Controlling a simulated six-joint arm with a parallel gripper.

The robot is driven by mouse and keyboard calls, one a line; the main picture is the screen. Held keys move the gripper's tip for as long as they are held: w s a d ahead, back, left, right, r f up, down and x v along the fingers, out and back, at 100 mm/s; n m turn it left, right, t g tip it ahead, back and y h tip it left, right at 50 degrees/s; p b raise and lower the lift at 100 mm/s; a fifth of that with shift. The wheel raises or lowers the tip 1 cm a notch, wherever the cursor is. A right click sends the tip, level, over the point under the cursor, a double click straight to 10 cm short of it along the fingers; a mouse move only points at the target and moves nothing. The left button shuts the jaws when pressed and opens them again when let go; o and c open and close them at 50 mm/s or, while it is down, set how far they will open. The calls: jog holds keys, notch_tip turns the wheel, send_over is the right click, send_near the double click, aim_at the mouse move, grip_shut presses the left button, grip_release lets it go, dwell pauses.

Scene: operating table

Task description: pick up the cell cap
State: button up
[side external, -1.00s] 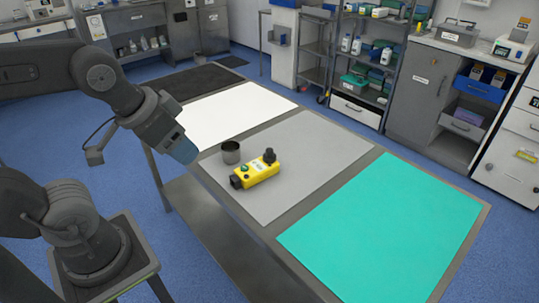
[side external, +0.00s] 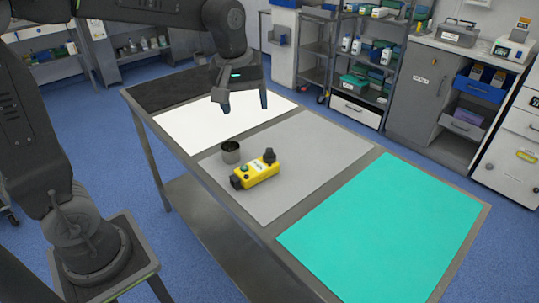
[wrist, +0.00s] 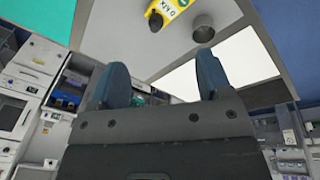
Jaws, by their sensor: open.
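A dark grey cylinder (side external: 231,153), hollow at the top, stands upright on the grey mat (side external: 315,150). A yellow device (side external: 260,174) with black end parts, a black knob (side external: 269,156) and a green button lies just beside it. I cannot tell which of these parts is the cell cap. In the wrist view the cylinder (wrist: 204,30) and part of the yellow device (wrist: 174,8) show at the top, beyond my fingers. My gripper (side external: 244,102) is open and empty, fingers down, above the white sheet (side external: 190,122), behind the cylinder and apart from it.
A teal sheet (side external: 385,225) covers the near right end of the table and a dark mat (side external: 165,90) the far left end. Both look clear. Shelving (side external: 365,55) and cabinets (side external: 420,100) stand beyond the table.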

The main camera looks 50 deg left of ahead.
aim_at(270, 150)
jog(key=w+a+f+n+g, duration=0.25)
jog(key=w+f+n, duration=0.4)
jog(key=w, duration=0.35)
jog(key=f, duration=0.9)
jog(key=a+f, duration=0.1)
jog(key=f, duration=0.4)
jog(key=shift+s+f, duration=0.1)
jog(key=shift+f, duration=0.1)
jog(key=shift+c, duration=0.4)
jog(key=c, duration=1)
jog(key=shift+o, duration=0.2)
jog(key=shift+r, duration=0.1)
